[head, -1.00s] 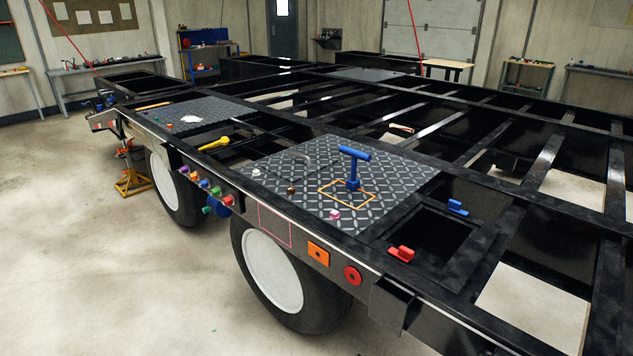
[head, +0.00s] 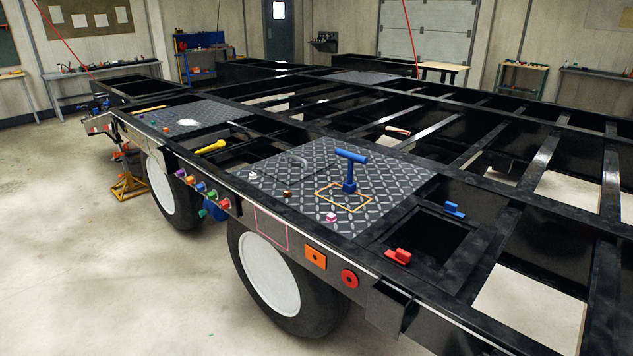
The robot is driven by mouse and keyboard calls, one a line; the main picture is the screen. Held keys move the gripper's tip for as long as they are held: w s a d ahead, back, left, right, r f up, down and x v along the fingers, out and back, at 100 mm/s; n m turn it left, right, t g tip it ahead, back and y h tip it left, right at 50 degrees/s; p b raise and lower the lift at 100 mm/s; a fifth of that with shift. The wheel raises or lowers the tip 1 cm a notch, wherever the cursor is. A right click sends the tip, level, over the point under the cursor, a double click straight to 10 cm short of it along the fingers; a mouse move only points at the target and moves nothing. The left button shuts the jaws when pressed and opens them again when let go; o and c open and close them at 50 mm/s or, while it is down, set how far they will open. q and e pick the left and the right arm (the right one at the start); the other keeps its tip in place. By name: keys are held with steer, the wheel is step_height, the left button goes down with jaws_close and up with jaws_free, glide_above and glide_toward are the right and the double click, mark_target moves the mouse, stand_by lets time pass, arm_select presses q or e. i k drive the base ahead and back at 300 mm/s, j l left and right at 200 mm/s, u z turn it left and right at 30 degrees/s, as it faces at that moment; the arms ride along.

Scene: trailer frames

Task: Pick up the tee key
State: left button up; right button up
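The tee key (head: 350,171) is blue, with a horizontal T-bar on top of an upright stem and a wider base. It stands upright on the near dark diamond-plate panel (head: 300,206) of the trailer frame, inside or at the edge of an orange rectangular outline (head: 343,208). Neither of my grippers shows in the head view.
A red latch-like block (head: 398,257) and a blue one (head: 454,210) sit beside a square opening to the right. Small knobs, one pink (head: 331,218), stand on the panel. A yellow tool (head: 210,147) lies farther left. The concrete floor (head: 90,260) at left is clear.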

mark_target(349, 187)
steer(key=i+j+z, duration=0.25)
steer(key=i+j, duration=0.85)
steer(key=j, duration=0.1)
